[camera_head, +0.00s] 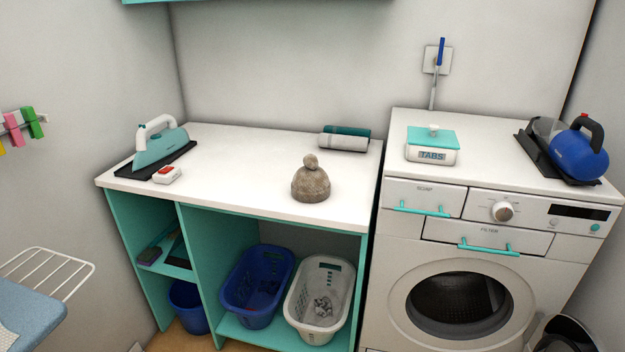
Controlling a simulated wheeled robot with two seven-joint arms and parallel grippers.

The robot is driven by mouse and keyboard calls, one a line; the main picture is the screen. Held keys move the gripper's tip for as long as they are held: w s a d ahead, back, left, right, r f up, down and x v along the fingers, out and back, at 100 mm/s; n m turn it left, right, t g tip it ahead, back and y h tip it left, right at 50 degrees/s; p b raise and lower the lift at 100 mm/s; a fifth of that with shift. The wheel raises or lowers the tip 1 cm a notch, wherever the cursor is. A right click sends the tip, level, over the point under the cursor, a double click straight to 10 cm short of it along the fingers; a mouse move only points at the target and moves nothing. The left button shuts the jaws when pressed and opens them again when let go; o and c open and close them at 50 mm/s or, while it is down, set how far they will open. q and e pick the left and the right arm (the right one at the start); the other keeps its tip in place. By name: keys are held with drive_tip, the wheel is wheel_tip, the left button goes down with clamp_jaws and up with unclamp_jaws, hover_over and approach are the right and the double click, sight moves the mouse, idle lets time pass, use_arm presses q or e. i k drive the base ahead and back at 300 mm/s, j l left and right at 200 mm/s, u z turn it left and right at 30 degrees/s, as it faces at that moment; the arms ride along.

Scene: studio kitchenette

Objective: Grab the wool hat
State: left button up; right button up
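The wool hat (311,184) is brownish-grey with a round bobble on top. It sits upright on the white countertop (245,180), right of the middle and close to the front edge. Nothing touches it or covers it. Neither of my grippers shows in the head view.
An iron (160,143) stands at the counter's left, with a small white box with a red top (167,175) before it. Rolled towels (343,143) lie behind the hat. A washing machine (470,250) carrying a tabs box (432,146) stands right. Counter space left of the hat is clear.

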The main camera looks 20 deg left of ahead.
sight(310, 182)
drive_tip(key=i+l, duration=0.35)
drive_tip(key=i+l+u, duration=0.15)
drive_tip(key=i+l, duration=0.25)
drive_tip(key=l, duration=0.15)
